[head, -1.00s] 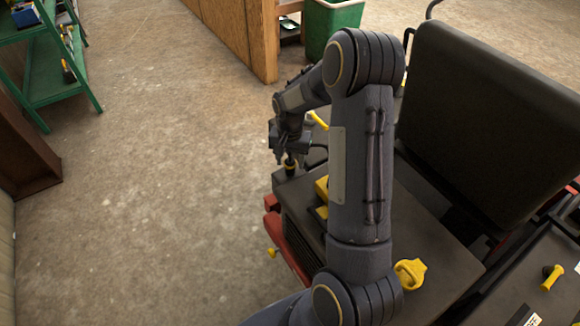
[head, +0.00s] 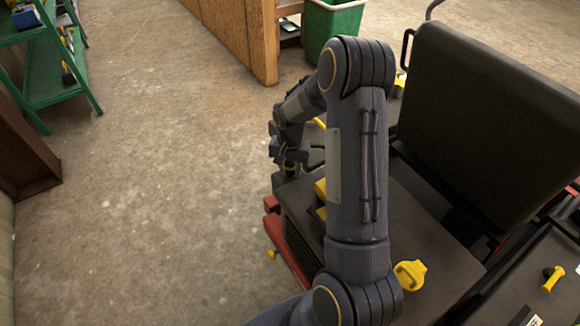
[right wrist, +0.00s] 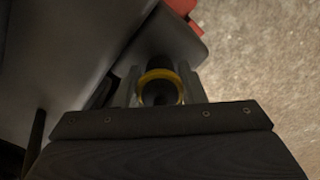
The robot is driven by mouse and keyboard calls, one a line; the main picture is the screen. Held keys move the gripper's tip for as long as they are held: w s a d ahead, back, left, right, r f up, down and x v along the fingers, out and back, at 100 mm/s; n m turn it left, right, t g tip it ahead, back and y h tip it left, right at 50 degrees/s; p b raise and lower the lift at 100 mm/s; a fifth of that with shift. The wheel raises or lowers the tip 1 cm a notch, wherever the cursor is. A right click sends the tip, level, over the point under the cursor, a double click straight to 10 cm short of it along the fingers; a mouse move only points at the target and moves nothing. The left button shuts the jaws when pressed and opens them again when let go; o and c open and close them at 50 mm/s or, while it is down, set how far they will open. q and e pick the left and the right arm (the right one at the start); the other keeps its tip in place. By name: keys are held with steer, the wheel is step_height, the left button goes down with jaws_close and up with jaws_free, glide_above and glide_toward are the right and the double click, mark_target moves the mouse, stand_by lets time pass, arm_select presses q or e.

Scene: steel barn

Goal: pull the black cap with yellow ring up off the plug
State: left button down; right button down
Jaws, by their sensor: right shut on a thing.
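The black cap with yellow ring (right wrist: 161,88) sits between the two fingers of my right gripper (right wrist: 158,90) in the right wrist view, with its yellow ring facing the camera. The right gripper is shut on it. In the head view my right gripper (head: 287,160) is low over the far left corner of the dark machine (head: 408,205), with the cap small and mostly hidden between its fingers. The plug under the cap is hidden, and I cannot tell whether cap and plug are apart. My left gripper is not in view.
A tall black seat back (head: 485,120) rises at the right. A yellow knob (head: 410,274) and a yellow handle (head: 552,278) are nearer. A green bin (head: 333,28), a wooden partition (head: 235,32) and green shelves (head: 55,85) stand farther off. The floor at left is clear.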

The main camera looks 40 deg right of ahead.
step_height(320, 180, up, 4)
steer(key=shift+f+p, duration=0.15)
steer(key=shift+p, duration=0.9)
steer(key=shift+f, duration=0.15)
steer(key=c, duration=1.1)
jaws_free()
steer(key=shift+r, duration=4)
